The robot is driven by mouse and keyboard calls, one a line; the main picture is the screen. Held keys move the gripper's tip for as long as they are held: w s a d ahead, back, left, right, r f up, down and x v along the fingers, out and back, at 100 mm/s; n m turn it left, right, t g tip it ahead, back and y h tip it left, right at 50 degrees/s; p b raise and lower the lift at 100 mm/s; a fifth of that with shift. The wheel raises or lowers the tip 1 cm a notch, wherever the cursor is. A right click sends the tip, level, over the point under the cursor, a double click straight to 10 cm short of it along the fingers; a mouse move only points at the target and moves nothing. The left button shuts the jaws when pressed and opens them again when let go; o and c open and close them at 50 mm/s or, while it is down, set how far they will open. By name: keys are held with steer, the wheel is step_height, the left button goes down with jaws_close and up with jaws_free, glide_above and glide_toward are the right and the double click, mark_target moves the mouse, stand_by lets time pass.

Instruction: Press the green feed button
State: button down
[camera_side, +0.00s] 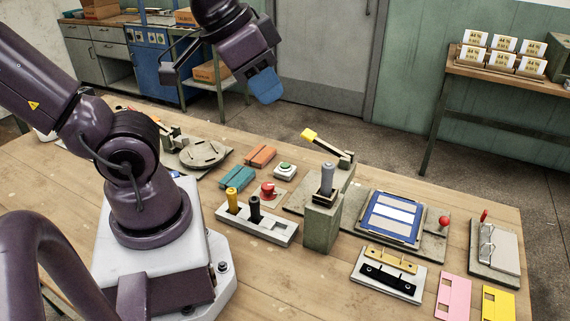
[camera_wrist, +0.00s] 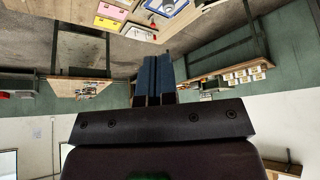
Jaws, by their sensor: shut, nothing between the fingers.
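The green feed button (camera_side: 286,166) sits on a small white square housing on the wooden table, near the middle of the side view. My gripper (camera_side: 266,87) is high above the table, up and slightly left of the button in the picture, well apart from it. Its blue fingers are together and empty. In the wrist view my gripper (camera_wrist: 154,76) shows the fingers side by side; the wrist camera looks away from the button, which I cannot make out there.
A red mushroom button (camera_side: 267,189) stands just in front of the green one. Orange (camera_side: 260,156) and teal (camera_side: 237,177) blocks lie to the left. A yellow-tipped lever (camera_side: 310,135) and a grey post (camera_side: 323,225) with an upright handle stand to the right.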

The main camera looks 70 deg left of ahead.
stand_by(0.4)
steer(key=m+t+y, duration=0.3)
steer(key=m, duration=0.2)
glide_above(286, 166)
step_height(286, 166, down, 21)
steer(key=shift+a, duration=0.1)
steer(key=shift+f, duration=4.4)
